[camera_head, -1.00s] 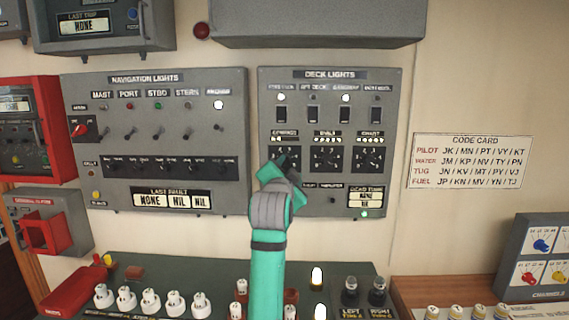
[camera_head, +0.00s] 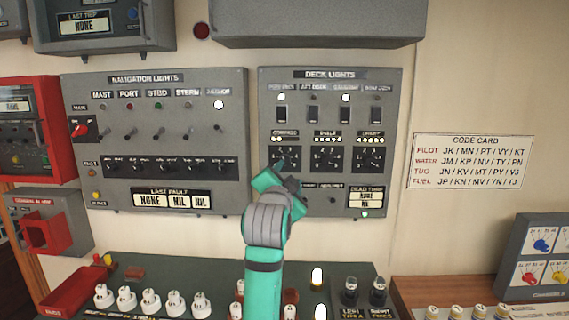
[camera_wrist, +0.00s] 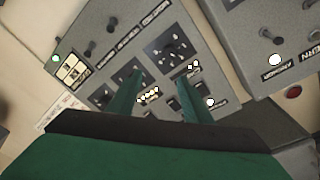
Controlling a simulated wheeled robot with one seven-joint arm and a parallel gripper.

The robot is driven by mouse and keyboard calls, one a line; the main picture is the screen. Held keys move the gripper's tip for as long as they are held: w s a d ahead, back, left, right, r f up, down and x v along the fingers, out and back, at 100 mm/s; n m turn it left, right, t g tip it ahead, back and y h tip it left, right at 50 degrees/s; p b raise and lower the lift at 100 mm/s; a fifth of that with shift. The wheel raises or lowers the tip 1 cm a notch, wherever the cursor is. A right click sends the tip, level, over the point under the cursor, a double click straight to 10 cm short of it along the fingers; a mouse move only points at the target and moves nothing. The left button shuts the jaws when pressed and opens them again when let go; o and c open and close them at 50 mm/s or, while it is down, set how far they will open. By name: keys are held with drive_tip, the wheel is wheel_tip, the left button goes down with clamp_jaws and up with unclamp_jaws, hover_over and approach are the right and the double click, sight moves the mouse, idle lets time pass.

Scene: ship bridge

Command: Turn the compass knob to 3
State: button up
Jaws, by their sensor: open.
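The compass knob (camera_head: 285,157) is the leftmost of three dark rotary knobs in the middle row of the deck lights panel (camera_head: 385,100). Two small lamps are lit above it. In the wrist view the compass knob (camera_wrist: 172,46) shows beyond the fingertips, with a gap visible. My gripper (camera_head: 280,174) is just below the knob in the head view and partly covers its lower edge. In the wrist view my gripper (camera_wrist: 162,82) has its two green fingers spread with nothing between them. The pointer and numbers are too small to read.
The dials knob (camera_head: 328,158) and chart knob (camera_head: 371,159) sit close on the right, with switches above. The navigation lights panel (camera_head: 150,85) is on the left. A console with white knobs (camera_head: 150,298) lies below. A code card (camera_head: 472,162) hangs on the right wall.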

idle(0.4)
drive_tip(key=s+a, duration=0.1)
drive_tip(key=s, duration=0.9)
drive_tip(key=shift+s, duration=0.4)
drive_tip(key=shift+a, duration=0.1)
